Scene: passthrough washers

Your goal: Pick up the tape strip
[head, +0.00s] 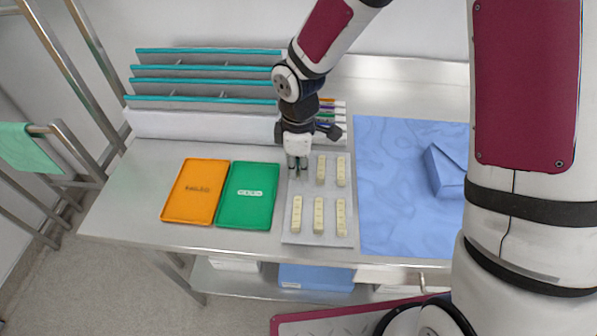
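My gripper (298,166) points down over the back left part of a grey tray (285,228). Its fingers are small in the head view, and I cannot tell whether they are open or shut or hold anything. Cream, segmented strips that may be the tape strips lie on the tray: two at the back, right of my gripper, at the middle (321,169) and the right (341,171), and three in the front row, at the left (297,214), middle (318,215) and right (341,217). The spot beneath my gripper is partly hidden.
A blue cloth (390,220) with a folded blue item (446,170) lies right. A rack with teal-edged dividers (205,99) stands behind.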

